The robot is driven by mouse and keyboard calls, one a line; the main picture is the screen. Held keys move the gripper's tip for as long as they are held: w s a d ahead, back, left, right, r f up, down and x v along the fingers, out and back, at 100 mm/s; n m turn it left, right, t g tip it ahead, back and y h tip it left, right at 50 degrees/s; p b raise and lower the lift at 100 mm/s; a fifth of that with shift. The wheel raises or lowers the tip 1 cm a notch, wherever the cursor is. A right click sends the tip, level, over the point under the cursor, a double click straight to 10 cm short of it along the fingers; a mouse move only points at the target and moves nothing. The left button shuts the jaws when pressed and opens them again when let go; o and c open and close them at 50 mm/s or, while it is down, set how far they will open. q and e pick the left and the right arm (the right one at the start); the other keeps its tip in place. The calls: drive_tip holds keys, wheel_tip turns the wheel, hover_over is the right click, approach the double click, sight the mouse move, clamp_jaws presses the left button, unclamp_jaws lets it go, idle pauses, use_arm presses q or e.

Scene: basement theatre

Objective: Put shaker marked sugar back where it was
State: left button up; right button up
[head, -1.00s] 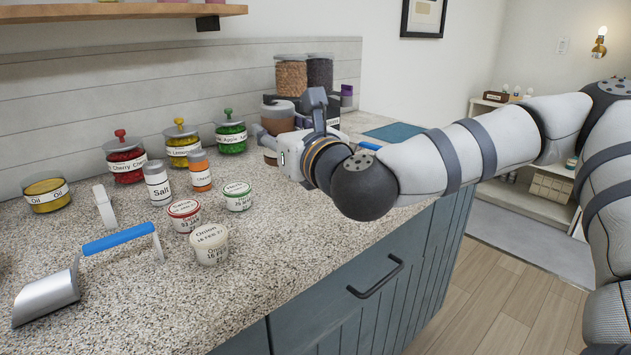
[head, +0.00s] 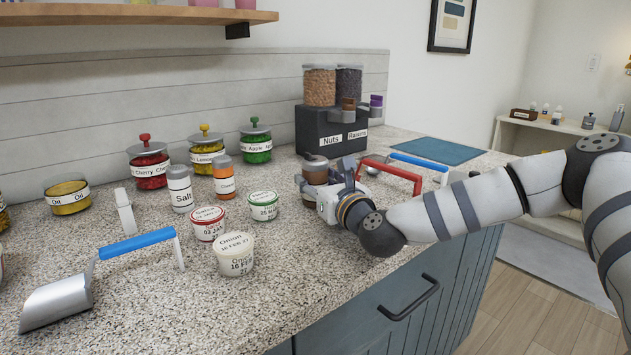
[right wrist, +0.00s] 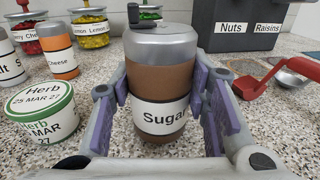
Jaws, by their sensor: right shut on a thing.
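The sugar shaker (right wrist: 160,84) has a brown body, a grey lid with a dark crank-like top and a white "Sugar" label. It stands upright between the purple-padded fingers of my right gripper (right wrist: 165,100), which is shut on it. In the head view the shaker (head: 315,170) is partly hidden by my right gripper (head: 314,188), low at the counter, right of the green-lidded herb tub. Its base appears at the counter surface; I cannot tell for sure whether it touches. My left gripper is not in view.
The salt shaker (head: 180,189) and orange cheese shaker (head: 223,178) stand to the left. The herb tub (head: 263,206) is nearby. The Nuts and Raisins dispenser (head: 331,131) stands behind. A red-handled scoop (head: 397,171) lies to the right. Bare counter (head: 300,275) lies in front.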

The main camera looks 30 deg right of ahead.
drive_tip(key=shift+f, duration=0.15)
drive_tip(key=o, duration=0.8)
drive_tip(key=shift+f, duration=0.1)
drive_tip(key=o, duration=0.4)
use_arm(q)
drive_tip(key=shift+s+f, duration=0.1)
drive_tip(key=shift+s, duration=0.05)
use_arm(e)
drive_tip(key=shift+o, duration=0.2)
drive_tip(key=shift+r, duration=0.3)
drive_tip(key=shift+s+r, duration=0.1)
drive_tip(key=shift+s, duration=0.2)
drive_tip(key=s, duration=0.3)
drive_tip(key=s+a+p, duration=0.1)
drive_tip(key=s, duration=0.7)
drive_tip(key=shift+s+a+p, duration=0.15)
drive_tip(key=shift+a+p, duration=0.15)
drive_tip(key=shift+a, duration=0.05)
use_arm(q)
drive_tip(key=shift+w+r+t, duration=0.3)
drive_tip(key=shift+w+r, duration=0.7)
